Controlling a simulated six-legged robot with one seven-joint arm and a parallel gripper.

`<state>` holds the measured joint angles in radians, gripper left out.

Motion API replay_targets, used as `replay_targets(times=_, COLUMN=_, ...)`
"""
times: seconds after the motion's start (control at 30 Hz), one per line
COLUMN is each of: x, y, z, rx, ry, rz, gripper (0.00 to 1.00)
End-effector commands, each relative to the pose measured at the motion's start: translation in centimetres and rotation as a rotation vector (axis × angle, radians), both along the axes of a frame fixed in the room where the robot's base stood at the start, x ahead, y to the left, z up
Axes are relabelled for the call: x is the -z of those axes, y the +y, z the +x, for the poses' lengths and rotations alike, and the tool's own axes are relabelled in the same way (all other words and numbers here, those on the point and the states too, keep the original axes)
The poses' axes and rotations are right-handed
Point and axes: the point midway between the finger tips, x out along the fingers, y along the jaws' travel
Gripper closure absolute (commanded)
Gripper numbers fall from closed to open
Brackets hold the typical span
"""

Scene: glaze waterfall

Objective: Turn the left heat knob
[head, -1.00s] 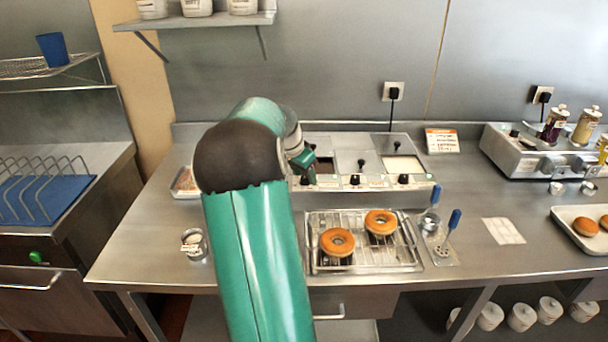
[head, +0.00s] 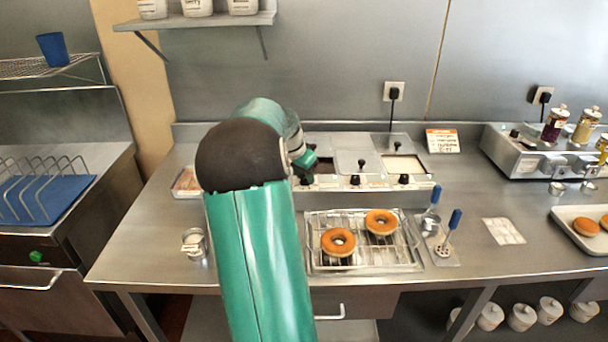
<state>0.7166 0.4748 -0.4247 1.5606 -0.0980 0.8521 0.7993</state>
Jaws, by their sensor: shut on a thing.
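The glaze warmer (head: 375,165) stands at the back of the steel counter, with dark knobs along its front panel. The middle knob (head: 355,180) and the right knob (head: 404,179) show clearly. The left knob (head: 306,179) is partly covered by my gripper (head: 305,172), at the left end of the panel. My gripper is small in view and its fingers are partly hidden by my green arm. It is shut on the left knob, though the exact contact is hard to see.
A wire rack on a tray (head: 410,262) holds two glazed donuts (head: 338,242) in front of the warmer. A metal cup (head: 194,243) stands to the left. A second appliance (head: 520,165) stands at the back right.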

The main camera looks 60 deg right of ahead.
Motion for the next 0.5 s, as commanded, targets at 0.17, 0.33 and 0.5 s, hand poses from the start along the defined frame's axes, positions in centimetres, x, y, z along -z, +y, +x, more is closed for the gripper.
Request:
replay_targets(times=0.17, x=-0.03, y=0.02, z=-0.14, rx=-0.104, ry=-0.003, rz=0.0, gripper=0.94)
replay_targets(times=0.33, x=0.0, y=0.0, z=-0.26, rx=-0.246, ry=-0.002, rz=0.0, gripper=0.94)
replay_targets(times=0.5, x=-0.01, y=-0.03, z=-0.43, rx=-0.406, ry=-0.003, rz=0.0, gripper=0.94)
